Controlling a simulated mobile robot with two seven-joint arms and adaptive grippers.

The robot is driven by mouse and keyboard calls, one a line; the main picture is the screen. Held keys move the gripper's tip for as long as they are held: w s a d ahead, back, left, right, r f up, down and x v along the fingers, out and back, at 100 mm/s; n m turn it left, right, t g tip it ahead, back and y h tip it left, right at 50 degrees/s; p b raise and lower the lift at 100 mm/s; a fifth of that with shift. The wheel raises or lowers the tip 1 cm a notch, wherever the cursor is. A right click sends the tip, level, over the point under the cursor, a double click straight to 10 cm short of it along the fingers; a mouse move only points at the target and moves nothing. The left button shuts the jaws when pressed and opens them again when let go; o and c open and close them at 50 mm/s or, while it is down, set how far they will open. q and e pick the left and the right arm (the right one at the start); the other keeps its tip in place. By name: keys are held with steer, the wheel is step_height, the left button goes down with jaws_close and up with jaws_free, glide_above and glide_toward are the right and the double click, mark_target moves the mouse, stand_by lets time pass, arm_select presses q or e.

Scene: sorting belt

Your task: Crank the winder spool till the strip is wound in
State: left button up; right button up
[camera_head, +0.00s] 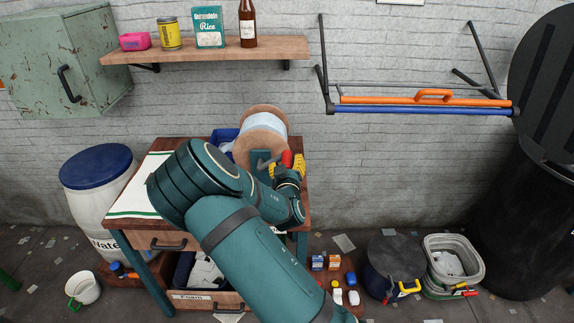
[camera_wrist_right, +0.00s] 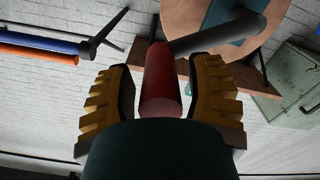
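The winder spool (camera_head: 263,124) has wooden flanges and a pale wound middle, and stands on a wooden table. Its grey crank arm (camera_head: 264,163) ends in a red handle (camera_head: 287,158). The right wrist view shows the red handle (camera_wrist_right: 161,82), the crank arm (camera_wrist_right: 218,38) and a spool flange (camera_wrist_right: 180,22). My right gripper (camera_head: 285,168) has its yellow fingers on both sides of the handle, with narrow gaps visible in the wrist view (camera_wrist_right: 162,92). It is open around the handle. My right arm hides part of the table. I cannot make out a loose strip. My left gripper is not in view.
The table (camera_head: 305,213) holds a striped cloth (camera_head: 135,195) and a blue bin (camera_head: 222,136). A water barrel (camera_head: 88,190) stands left. A shelf (camera_head: 205,51) with groceries hangs above, beside a wall rack with orange and blue bars (camera_head: 420,105). Small containers stand on the right floor.

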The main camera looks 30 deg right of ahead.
jaws_close()
